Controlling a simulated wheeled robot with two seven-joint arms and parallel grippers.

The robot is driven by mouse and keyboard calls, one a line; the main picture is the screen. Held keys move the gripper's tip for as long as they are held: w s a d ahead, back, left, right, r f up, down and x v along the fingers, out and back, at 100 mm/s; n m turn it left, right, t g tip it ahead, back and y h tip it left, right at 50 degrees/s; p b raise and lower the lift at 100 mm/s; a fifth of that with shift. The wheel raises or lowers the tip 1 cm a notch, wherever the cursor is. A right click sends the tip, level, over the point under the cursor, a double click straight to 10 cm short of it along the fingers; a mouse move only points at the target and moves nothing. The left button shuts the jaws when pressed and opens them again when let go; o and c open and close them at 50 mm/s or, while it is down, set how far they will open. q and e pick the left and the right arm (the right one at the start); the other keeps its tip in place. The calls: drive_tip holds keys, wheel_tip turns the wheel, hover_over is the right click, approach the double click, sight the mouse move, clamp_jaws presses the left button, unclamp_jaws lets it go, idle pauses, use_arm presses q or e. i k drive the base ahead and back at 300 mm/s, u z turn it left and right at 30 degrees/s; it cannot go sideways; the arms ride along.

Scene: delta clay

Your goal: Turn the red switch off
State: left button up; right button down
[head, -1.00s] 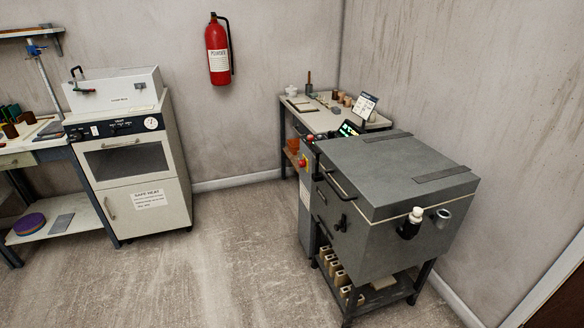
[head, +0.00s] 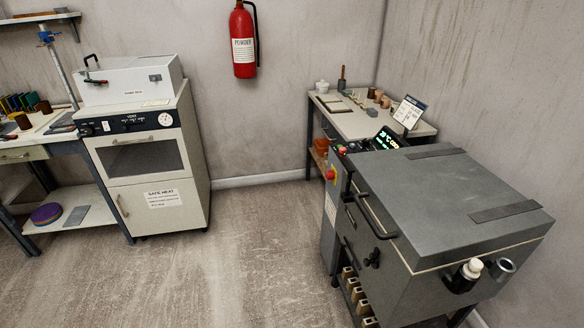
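A small red knob (head: 330,174) with a yellow plate (head: 337,180) beside it sits on the side of the grey control cabinet (head: 329,216), left of the grey kiln. A smaller red button (head: 342,150) shows on top of the cabinet, near a lit green display (head: 386,140). The knob is too small in view to tell its setting. Neither of my grippers is in view.
The grey kiln (head: 450,200), with a front handle, stands at the right. A white oven cabinet (head: 160,195) and a workbench stand at the left. A back table (head: 360,122) holds small items. A fire extinguisher (head: 244,40) hangs on the wall. The middle floor is clear.

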sight(330, 175)
drive_tip(key=z, duration=0.05)
drive_tip(key=i, duration=0.75)
drive_tip(key=z, duration=0.9)
drive_tip(key=i, duration=0.45)
drive_tip(key=z, duration=0.45)
